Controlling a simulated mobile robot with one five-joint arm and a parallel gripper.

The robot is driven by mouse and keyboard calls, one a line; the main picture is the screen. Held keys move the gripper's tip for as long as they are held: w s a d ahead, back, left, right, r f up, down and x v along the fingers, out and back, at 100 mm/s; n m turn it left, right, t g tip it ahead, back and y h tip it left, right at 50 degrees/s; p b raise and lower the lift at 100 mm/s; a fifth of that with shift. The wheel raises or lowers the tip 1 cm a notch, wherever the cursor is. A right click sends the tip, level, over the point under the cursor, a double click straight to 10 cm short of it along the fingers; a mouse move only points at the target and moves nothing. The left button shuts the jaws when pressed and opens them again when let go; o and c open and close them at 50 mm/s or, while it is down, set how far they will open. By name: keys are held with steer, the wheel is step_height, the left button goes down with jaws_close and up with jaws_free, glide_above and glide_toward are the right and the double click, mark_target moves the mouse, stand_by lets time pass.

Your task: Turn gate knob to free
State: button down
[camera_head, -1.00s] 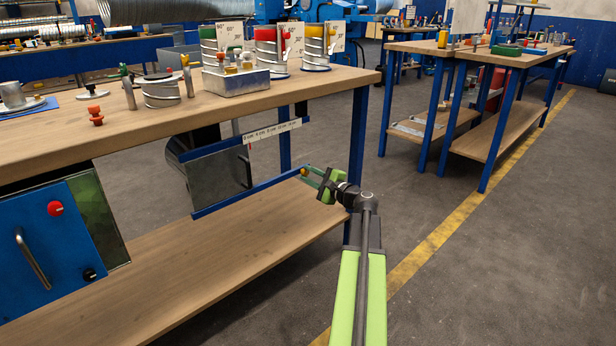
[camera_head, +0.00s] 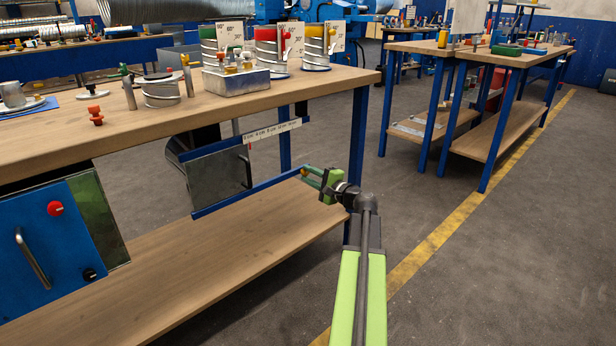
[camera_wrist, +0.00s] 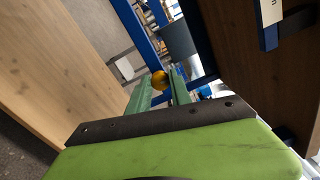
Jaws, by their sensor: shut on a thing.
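The gate knob is a small yellow-orange ball (camera_wrist: 160,79) in the wrist view, between the tips of my two green fingers. In the head view the knob (camera_head: 304,171) is tiny at the right end of the blue rail under the bench, partly hidden by the fingers. My gripper (camera_head: 309,175) reaches it from the right and is shut on it; the fingers also show in the wrist view (camera_wrist: 163,83). The gate is a grey metal plate (camera_head: 215,178) with a dark handle, standing above the blue rail (camera_head: 245,192). Which way the knob is set cannot be read.
A wooden workbench (camera_head: 130,128) with cans and small fittings stands above the gate, with a lower wooden shelf (camera_head: 180,270) beneath. A blue bench leg (camera_head: 357,140) is close to my gripper. A blue panel (camera_head: 45,240) is at left.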

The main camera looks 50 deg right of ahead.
steer(key=c, duration=1.2)
jaws_free()
steer(key=shift+w, duration=0.1)
steer(key=shift+o, duration=0.2)
steer(key=s+a, duration=0.1)
steer(key=s, duration=1.6)
steer(key=shift+s+a, duration=0.2)
